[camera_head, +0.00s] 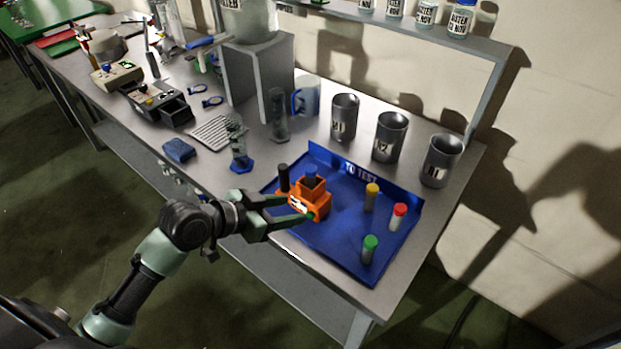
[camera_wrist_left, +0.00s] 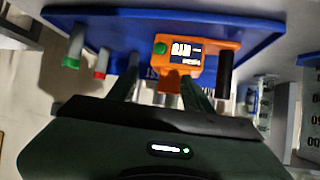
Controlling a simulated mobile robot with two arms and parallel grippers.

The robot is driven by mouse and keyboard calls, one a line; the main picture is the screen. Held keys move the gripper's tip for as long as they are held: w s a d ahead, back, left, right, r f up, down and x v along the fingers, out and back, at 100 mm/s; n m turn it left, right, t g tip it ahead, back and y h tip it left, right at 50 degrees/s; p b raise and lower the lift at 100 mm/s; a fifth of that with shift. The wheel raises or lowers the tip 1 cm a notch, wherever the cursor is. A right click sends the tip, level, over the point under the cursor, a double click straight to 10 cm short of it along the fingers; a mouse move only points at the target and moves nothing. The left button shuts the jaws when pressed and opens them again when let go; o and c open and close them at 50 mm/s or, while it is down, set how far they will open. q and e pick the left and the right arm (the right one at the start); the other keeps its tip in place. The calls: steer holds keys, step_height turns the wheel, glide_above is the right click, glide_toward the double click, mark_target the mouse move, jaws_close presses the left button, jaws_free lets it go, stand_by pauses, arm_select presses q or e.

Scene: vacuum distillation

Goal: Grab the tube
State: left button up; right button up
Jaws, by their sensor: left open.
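A blue "TO TEST" tray (camera_head: 333,256) holds capped tubes: yellow (camera_head: 371,198), red (camera_head: 397,216), green (camera_head: 369,249) and a black one (camera_head: 283,179). Contact cannot be told.
Grey labelled cups (camera_head: 390,137) stand behind the tray, with a blue mug (camera_head: 307,97) to their left. A blue-based cylinder (camera_head: 240,153) and a blue sponge (camera_head: 179,151) are left of the tray. Bottles (camera_head: 461,18) stand on the shelf above.

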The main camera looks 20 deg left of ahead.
mark_target(306, 175)
arm_select(q)
steer(key=w+a+r+t, duration=0.1)
steer(key=w+a+r, duration=0.1)
steer(key=w+r, duration=0.25)
steer(key=shift+t+h, duration=0.3)
steer(key=shift+h, duration=0.2)
steer(key=p+x, duration=0.1)
steer(key=x, duration=0.1)
steer(key=p+x, duration=0.1)
steer(key=x, duration=0.1)
steer(key=d+r+p+x, duration=0.1)
steer(key=x, duration=0.1)
steer(key=shift+w+d+f, duration=0.25)
steer(key=shift+w+f, duration=0.1)
steer(key=shift+f, duration=0.05)
jaws_close()
arm_select(e)
steer(key=r, duration=0.2)
steer(key=d+r, duration=0.1)
steer(key=shift+w, duration=0.25)
